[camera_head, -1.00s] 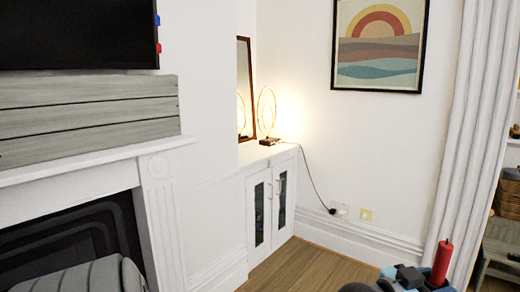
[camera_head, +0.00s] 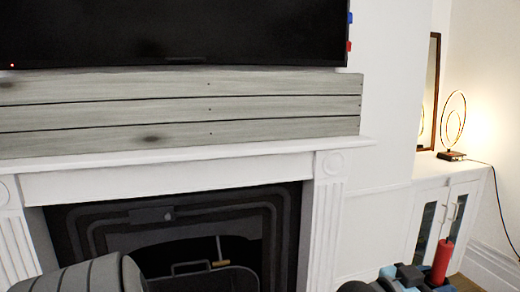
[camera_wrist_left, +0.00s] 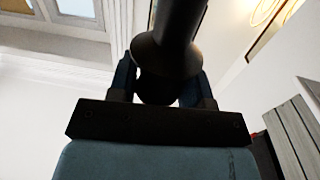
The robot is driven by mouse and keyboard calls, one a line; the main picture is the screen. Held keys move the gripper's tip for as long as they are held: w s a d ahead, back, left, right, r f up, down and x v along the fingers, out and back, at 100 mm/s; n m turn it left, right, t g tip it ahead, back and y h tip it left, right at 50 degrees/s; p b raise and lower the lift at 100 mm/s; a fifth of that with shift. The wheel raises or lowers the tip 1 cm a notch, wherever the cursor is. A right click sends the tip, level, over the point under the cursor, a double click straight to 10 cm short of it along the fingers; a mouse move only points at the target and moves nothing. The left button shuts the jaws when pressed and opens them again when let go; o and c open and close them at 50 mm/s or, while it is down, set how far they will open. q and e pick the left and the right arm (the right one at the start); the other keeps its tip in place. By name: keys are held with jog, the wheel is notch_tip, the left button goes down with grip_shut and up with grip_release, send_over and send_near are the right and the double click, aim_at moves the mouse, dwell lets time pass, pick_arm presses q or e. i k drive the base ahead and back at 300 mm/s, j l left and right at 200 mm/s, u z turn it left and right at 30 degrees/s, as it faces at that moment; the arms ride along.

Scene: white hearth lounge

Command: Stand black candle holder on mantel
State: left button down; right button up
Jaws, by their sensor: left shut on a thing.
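The black candle holder (camera_wrist_left: 170,58) fills the top middle of the left wrist view, with a dark stem and a flared collar. My left gripper (camera_wrist_left: 160,88) is shut on it. The holder's upper end is cut off by the picture's edge. In the head view I cannot make out the holder. The white mantel (camera_head: 200,157) runs across the left and middle of the head view, above the fireplace. Its top looks bare. Blue-grey and black parts (camera_head: 403,277) at the head view's lower right look like my right gripper; its jaws are unclear.
A red cylinder (camera_head: 442,262) stands upright by those parts; whether it is held is unclear. Grey planks (camera_head: 180,108) and a black television (camera_head: 170,32) are above the mantel. The dark fireplace (camera_head: 170,215) is below. A ring lamp (camera_head: 453,130) stands on a white cabinet (camera_head: 440,172) at right.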

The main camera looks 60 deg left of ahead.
aim_at(156, 154)
jog(key=l+u, duration=0.1)
jog(key=u, duration=1.1)
